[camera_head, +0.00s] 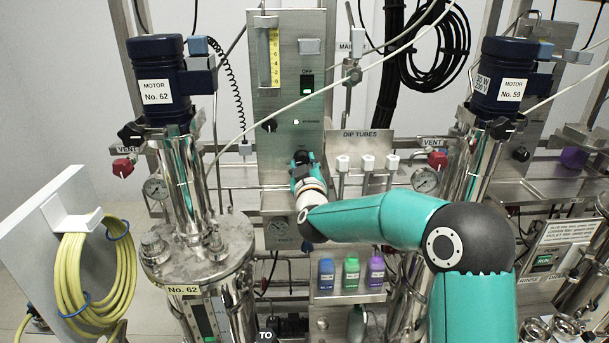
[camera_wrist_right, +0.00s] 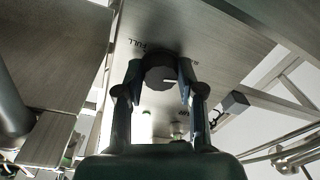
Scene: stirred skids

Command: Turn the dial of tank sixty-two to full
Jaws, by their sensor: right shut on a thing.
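Tank sixty-two (camera_head: 205,245) is a steel vessel with a "No. 62" label, at the left in the head view. Its blue motor (camera_head: 160,80) is also marked No. 62. My right gripper (camera_head: 303,160) reaches the upright steel panel (camera_head: 292,75) just right of the tank. In the wrist view my right gripper (camera_wrist_right: 160,85) has its two fingers on either side of a dark round dial (camera_wrist_right: 158,72) and is shut on it. A pale pointer mark shows on the dial, and "FULL" is printed beside it. In the head view my gripper hides this dial. My left gripper is not in view.
Another black knob (camera_head: 269,125) sits on the same panel. Blue, green and purple bottles (camera_head: 351,273) stand below my right arm. A coiled yellow hose (camera_head: 95,270) hangs at the left. Tank fifty-nine's motor (camera_head: 505,75) is at the right. Thin pale cables cross above my gripper.

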